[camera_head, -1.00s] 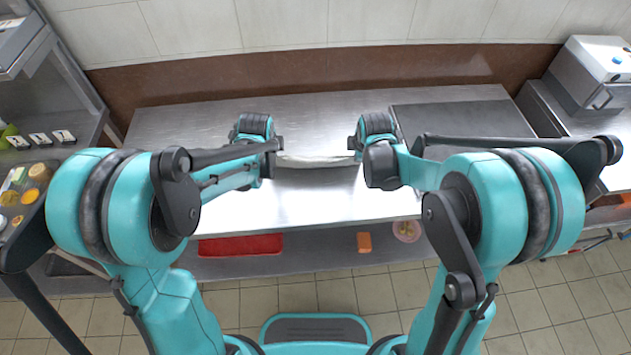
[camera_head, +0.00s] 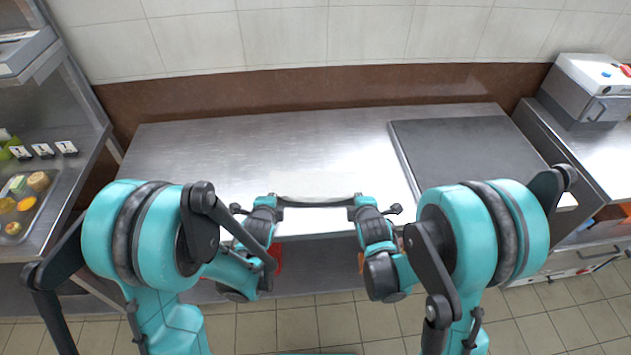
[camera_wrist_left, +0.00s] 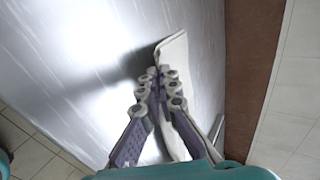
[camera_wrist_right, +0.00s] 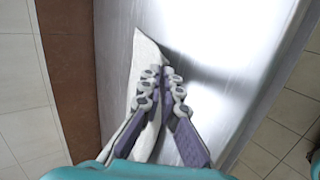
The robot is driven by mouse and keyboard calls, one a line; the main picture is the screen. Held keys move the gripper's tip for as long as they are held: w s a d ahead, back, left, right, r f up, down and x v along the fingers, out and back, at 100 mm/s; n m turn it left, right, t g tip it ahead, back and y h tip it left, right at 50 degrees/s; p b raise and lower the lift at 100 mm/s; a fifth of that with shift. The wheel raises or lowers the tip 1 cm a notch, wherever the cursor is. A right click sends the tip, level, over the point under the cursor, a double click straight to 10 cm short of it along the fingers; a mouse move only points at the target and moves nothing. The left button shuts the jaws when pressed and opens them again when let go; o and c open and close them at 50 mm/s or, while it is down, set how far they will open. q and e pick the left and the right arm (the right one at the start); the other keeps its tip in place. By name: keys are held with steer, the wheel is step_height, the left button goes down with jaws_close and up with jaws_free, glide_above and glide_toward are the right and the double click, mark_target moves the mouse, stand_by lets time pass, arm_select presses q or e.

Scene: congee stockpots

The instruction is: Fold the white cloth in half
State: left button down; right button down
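The white cloth (camera_head: 318,186) shows as a pale patch between my two grippers, near the front edge of the steel table; its near edge runs from one gripper to the other. My left gripper (camera_head: 281,201) is shut on one end. In the left wrist view its fingertips (camera_wrist_left: 160,76) pinch the cloth (camera_wrist_left: 173,50). My right gripper (camera_head: 352,201) is shut on the other end, and in the right wrist view its fingertips (camera_wrist_right: 163,76) pinch the cloth (camera_wrist_right: 147,55). I cannot tell how much of the cloth touches the table.
The steel table (camera_head: 220,140) is bare behind and left of the cloth. A dark flat panel (camera_head: 465,150) covers its right part. A shelf with a food tray (camera_head: 48,185) stands at left, and a metal box (camera_head: 590,95) on a counter at right. A red item (camera_head: 276,258) shows below the front edge.

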arm_select(q)
steer(key=c, duration=1.4)
jaws_free()
steer(key=shift+c, duration=0.2)
arm_select(e)
steer(key=c, duration=1.4)
jaws_free()
steer(key=shift+c, duration=0.2)
